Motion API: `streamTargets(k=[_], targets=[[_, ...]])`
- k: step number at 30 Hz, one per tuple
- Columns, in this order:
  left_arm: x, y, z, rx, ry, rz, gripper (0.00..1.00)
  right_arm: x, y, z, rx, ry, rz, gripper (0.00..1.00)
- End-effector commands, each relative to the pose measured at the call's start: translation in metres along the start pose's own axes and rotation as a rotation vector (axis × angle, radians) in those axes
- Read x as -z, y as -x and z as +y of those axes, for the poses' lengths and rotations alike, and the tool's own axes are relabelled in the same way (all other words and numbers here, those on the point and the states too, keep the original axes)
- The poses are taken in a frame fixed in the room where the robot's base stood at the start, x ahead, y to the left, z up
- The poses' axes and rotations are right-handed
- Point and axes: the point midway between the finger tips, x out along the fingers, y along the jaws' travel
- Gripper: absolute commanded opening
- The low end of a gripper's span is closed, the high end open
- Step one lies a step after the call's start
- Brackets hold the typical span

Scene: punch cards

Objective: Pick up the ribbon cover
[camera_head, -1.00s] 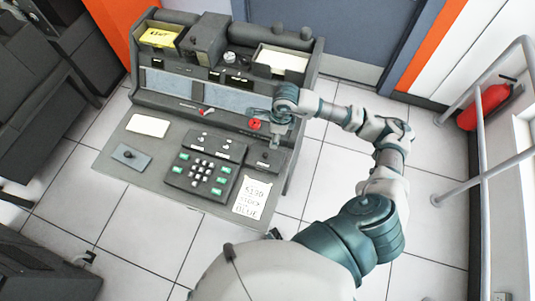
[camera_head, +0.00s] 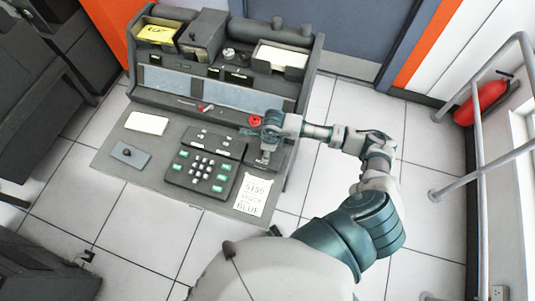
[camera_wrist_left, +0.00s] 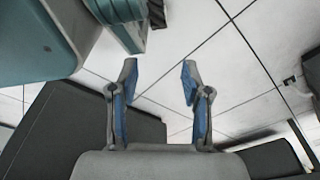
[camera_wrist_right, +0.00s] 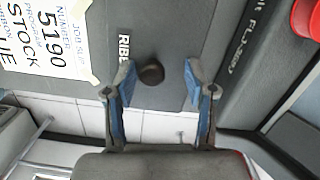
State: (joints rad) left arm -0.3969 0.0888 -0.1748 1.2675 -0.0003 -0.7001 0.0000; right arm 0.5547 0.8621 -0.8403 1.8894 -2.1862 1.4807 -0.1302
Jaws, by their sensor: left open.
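The ribbon cover (camera_wrist_right: 168,38) is a grey panel with a small round dark knob (camera_wrist_right: 151,72) and a partly hidden label starting "RIB", in the right wrist view. My right gripper (camera_wrist_right: 159,76) is open, with the knob between its fingertips in that view and a gap on both sides. In the head view my right gripper (camera_head: 264,157) is over the right front part of the console and hides most of the cover. I cannot tell how high the fingertips are. My left gripper (camera_wrist_left: 158,73) is open and empty, seen only in the left wrist view, with floor tiles behind it.
The console (camera_head: 113,160) holds a button keypad (camera_head: 203,168), a blank white card (camera_head: 146,123), a blue-grey plate with a knob (camera_head: 129,155) and a job slip (camera_head: 253,194). A red button (camera_head: 255,120) is just behind the right gripper. A railing (camera_head: 478,150) stands far right.

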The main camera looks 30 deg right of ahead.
Motion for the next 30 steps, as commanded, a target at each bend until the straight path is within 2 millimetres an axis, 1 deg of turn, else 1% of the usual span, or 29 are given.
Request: streamTargets(k=[3, 4, 5, 6, 8, 9, 10, 15, 22, 26, 30], targets=[[0.003, 0.001, -0.001, 0.001, 0.001, 0.006, 0.48, 0.000, -0.001, 0.001, -0.003, 0.001, 0.000, 0.53], [0.003, 0.001, -0.001, 0.001, 0.001, 0.007, 0.48, 0.001, -0.001, 0.000, -0.003, 0.001, 0.000, 0.48], [0.004, 0.002, -0.002, 0.002, 0.001, 0.008, 0.48, 0.001, -0.001, 0.000, -0.004, 0.001, -0.001, 0.41], [0.004, 0.002, -0.003, 0.004, 0.000, 0.010, 0.48, 0.002, -0.001, -0.001, -0.004, 0.001, -0.002, 0.31], [0.005, 0.003, -0.006, 0.008, -0.001, 0.012, 0.48, 0.004, -0.001, -0.002, -0.005, 0.000, -0.003, 0.16], [0.005, 0.003, -0.009, 0.011, -0.002, 0.012, 0.48, 0.004, -0.001, -0.002, -0.005, 0.000, -0.003, 0.06], [0.005, 0.003, -0.010, 0.013, -0.002, 0.012, 0.48, 0.004, -0.001, -0.003, -0.005, -0.001, -0.004, 0.00], [0.004, 0.003, -0.011, 0.015, -0.001, 0.011, 0.48, 0.006, -0.002, -0.004, -0.006, -0.001, -0.004, 0.00], [0.004, 0.002, -0.002, 0.002, 0.000, 0.009, 0.48, 0.004, 0.000, -0.002, -0.006, -0.001, 0.000, 0.00], [0.003, 0.002, 0.001, -0.002, 0.002, 0.007, 0.48, 0.001, 0.011, -0.002, -0.003, 0.000, 0.000, 0.00], [0.002, 0.001, 0.002, -0.002, 0.002, 0.005, 0.48, -0.001, 0.030, -0.002, -0.001, 0.001, -0.003, 0.00]])
